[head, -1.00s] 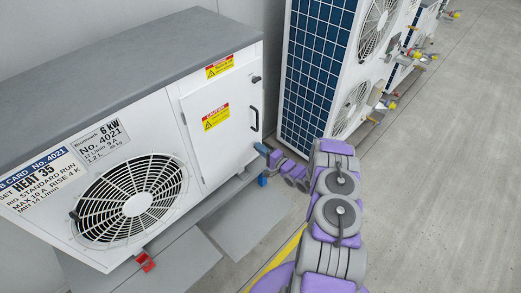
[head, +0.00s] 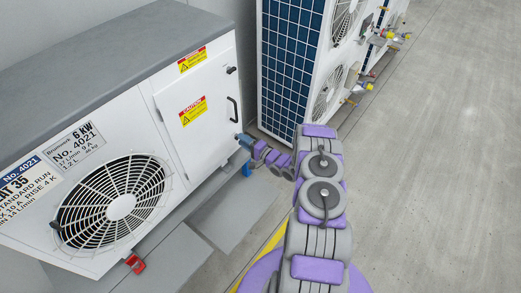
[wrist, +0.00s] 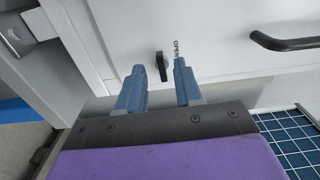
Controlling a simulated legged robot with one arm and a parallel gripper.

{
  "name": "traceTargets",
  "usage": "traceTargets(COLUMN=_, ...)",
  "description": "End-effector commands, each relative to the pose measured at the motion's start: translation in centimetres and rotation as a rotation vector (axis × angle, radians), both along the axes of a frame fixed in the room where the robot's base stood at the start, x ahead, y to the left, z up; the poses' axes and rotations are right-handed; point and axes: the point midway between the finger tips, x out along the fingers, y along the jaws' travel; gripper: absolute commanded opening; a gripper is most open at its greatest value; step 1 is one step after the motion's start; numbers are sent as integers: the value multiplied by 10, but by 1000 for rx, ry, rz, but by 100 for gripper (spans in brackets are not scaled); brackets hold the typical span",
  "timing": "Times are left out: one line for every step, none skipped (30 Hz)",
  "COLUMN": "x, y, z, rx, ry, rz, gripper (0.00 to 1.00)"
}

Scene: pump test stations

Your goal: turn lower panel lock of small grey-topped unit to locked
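The small grey-topped unit (head: 62,107) stands at the left in the head view, with a white panel (head: 200,140) on its front. In the wrist view the lower panel lock (wrist: 161,66) is a small black knob, long side up and down in the picture. An OPEN mark (wrist: 177,48) is printed just right of it. My gripper (wrist: 159,82) is open, with its blue fingers on either side of the line to the knob; they seem just short of it. In the head view my gripper (head: 243,140) is at the panel's lower right edge and hides this lock.
The panel has a black handle (head: 233,109), also in the wrist view (wrist: 285,42), and an upper lock (head: 231,70). A taller unit with a blue grille (head: 290,65) stands close on the right. Open floor (head: 440,190) lies right of my arm.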

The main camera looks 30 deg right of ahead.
Motion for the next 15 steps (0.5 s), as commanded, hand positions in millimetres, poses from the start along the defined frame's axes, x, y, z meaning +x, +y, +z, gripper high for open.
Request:
traceTargets(x=-8, y=-5, z=1, rx=3, ry=2, rz=-5, gripper=35)
traceTargets(x=-13, y=-7, z=1, rx=3, ry=2, rz=-4, gripper=35)
traceTargets(x=-20, y=-10, z=1, rx=4, ry=3, rz=-6, gripper=35)
traceTargets(x=-26, y=-13, z=1, rx=3, ry=3, rz=-6, gripper=35)
traceTargets(x=-32, y=-16, z=1, rx=3, ry=3, rz=-7, gripper=35)
traceTargets(x=-41, y=-20, z=1, rx=3, ry=3, rz=-7, gripper=35)
traceTargets(x=-47, y=-22, z=1, rx=3, ry=2, rz=-8, gripper=35)
traceTargets(x=-53, y=-25, z=0, rx=3, ry=3, rz=-8, gripper=35)
traceTargets(x=-62, y=-28, z=0, rx=3, ry=3, rz=-8, gripper=35)
traceTargets(x=-68, y=-30, z=0, rx=4, ry=3, rz=-8, gripper=35)
traceTargets(x=-74, y=-32, z=0, rx=4, ry=2, rz=-8, gripper=35)
traceTargets(x=-83, y=-35, z=0, rx=4, ry=2, rz=-9, gripper=35)
traceTargets(x=-89, y=-37, z=0, rx=5, ry=3, rz=-8, gripper=35)
traceTargets(x=-95, y=-39, z=0, rx=5, ry=3, rz=-9, gripper=35)
traceTargets(x=-103, y=-42, z=0, rx=4, ry=2, rz=-8, gripper=35)
